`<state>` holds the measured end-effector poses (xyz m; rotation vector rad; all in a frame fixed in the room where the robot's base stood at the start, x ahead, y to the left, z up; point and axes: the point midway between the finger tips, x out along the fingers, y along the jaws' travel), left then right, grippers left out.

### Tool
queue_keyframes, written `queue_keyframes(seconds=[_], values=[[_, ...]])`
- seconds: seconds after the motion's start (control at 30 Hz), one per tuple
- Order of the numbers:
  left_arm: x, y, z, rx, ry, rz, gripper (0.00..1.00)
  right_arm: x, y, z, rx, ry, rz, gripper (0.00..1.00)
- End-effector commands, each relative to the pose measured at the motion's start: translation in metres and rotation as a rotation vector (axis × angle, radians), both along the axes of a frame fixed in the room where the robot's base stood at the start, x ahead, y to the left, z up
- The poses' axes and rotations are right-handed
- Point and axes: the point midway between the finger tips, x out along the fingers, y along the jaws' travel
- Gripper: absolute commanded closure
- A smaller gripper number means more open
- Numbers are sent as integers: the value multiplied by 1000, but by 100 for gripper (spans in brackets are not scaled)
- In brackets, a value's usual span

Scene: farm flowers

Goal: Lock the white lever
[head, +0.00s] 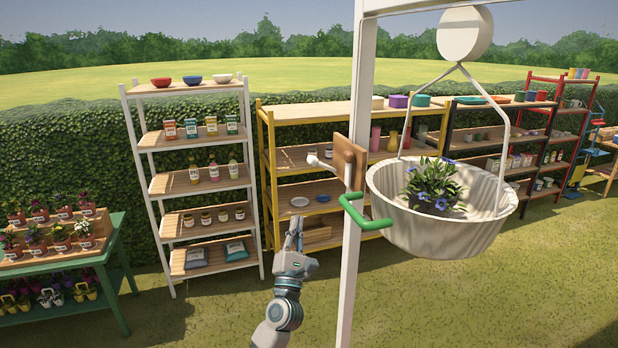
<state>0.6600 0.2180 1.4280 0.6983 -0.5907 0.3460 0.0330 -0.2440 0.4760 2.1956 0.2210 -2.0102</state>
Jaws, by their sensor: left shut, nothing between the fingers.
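The white lever (326,166) sticks out to the left from a brown wooden block (350,160) on the white post. Its end has a small round knob, and a second small white tip shows just above it. My left gripper (294,228) is shut and empty, pointing up. It appears below and a little left of the lever, apart from it in the picture. How far apart they are in depth I cannot tell. A green handle (362,213) sits on the post below the block. My right gripper is not in view.
A white basin (445,228) with a purple-flowered plant (432,186) hangs right of the white post (352,270). Shelves of goods stand behind, including a white rack (165,250) and a yellow rack (268,190). A green table (110,245) with potted flowers is at left. Grass in front is clear.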

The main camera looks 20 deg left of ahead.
Motion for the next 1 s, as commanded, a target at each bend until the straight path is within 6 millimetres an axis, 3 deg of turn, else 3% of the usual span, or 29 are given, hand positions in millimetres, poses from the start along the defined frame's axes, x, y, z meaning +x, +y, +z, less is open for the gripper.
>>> queue_keyframes(seconds=[0.27, 0.73, 1.0], values=[[8, 1, 6, 1, 0, 2, 100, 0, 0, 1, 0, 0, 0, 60], [80, 10, 63, 1, 0, 3, 100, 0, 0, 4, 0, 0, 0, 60], [88, -5, 92, 2, 0, 0, 100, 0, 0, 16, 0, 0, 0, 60]])
